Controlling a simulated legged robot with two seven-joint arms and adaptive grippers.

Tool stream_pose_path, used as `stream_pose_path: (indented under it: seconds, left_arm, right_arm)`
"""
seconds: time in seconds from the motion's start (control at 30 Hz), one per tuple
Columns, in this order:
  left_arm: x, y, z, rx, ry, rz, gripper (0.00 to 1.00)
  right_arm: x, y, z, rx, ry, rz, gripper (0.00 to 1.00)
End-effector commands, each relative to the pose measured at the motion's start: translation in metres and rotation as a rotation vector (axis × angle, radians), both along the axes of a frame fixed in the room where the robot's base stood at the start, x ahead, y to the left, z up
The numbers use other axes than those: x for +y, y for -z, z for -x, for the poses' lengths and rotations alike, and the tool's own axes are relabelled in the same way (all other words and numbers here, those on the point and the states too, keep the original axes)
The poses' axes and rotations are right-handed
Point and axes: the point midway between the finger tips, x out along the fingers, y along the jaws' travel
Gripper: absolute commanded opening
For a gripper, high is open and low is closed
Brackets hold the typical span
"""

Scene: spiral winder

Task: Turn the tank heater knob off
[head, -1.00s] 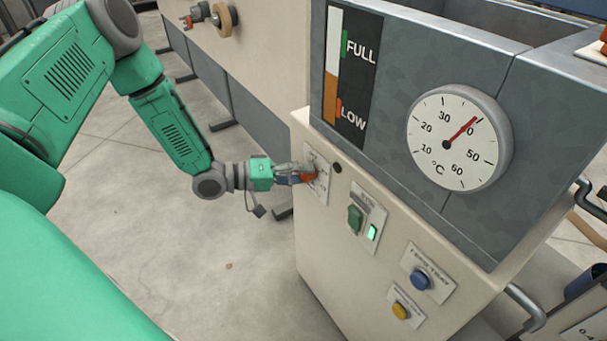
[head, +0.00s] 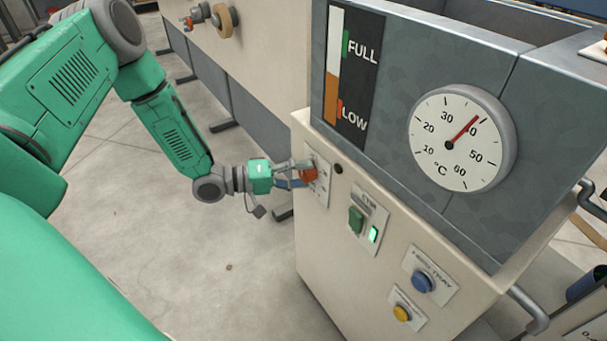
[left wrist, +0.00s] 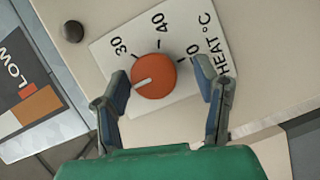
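The tank heater knob (left wrist: 154,76) is a round orange-red dial with a white mark on a plate (left wrist: 103,52) reading "HEAT °C", with 30, 40 and 0 visible. Its white mark points to the lower left in the left wrist view, toward one finger, away from the 0. The knob also shows in the head view (head: 308,174), partly behind the fingers. My left gripper (left wrist: 163,86) is open, with one finger on each side of the knob. The left finger is close to the knob; whether it touches I cannot tell. A gap shows at the right finger. My right gripper is out of view.
Above are a level gauge (head: 347,80) and a temperature dial (head: 459,138).

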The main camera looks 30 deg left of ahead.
Motion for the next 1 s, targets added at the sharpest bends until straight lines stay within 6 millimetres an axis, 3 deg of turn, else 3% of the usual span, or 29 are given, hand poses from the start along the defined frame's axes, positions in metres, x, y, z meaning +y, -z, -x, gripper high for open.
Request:
stream_pose_path:
  seconds: [0.37, 0.8, 1.0]
  left_arm:
    - [0.004, -0.003, 0.008, -0.005, 0.005, 0.001, 0.56]
    - [0.068, -0.008, 0.068, -0.002, 0.002, 0.003, 0.56]
    - [0.082, -0.010, 0.083, -0.001, 0.003, 0.003, 0.56]
  right_arm:
    - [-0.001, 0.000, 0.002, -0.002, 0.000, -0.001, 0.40]
    - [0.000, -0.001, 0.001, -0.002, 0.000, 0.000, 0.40]
    - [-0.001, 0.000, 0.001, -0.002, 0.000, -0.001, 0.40]
